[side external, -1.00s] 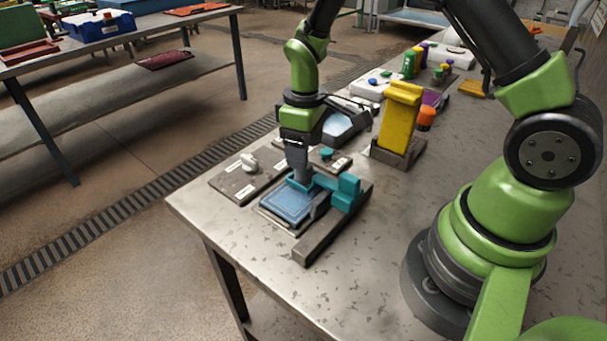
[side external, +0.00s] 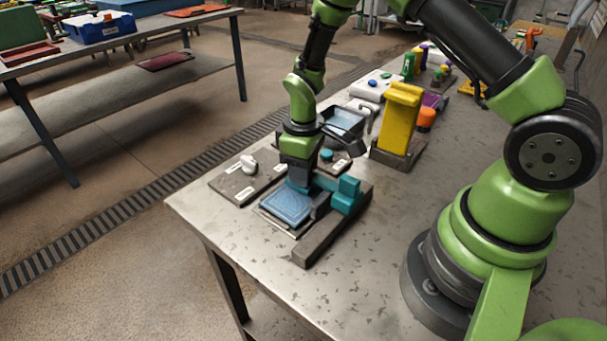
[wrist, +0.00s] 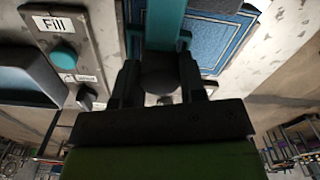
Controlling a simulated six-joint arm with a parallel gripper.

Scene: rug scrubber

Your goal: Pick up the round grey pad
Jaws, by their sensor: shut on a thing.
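My gripper (side external: 299,183) is low over the rug scrubber, at the far end of its teal bar (side external: 347,193). In the wrist view my gripper's two dark fingers (wrist: 160,88) stand either side of a round dark grey pad (wrist: 158,71) and are shut on it. The pad lies in line with the teal bar (wrist: 165,22), which runs up from it in the picture. A blue rug (side external: 287,206) lies flat beside the bar; it also shows in the wrist view (wrist: 213,42). In the side view the pad is hidden by my gripper.
A panel with a "Fill" label (wrist: 55,25) and a teal button (wrist: 64,55) is close to the left in the wrist view. A tub of water (side external: 343,124) and a yellow block (side external: 399,115) stand behind. The table's front is clear.

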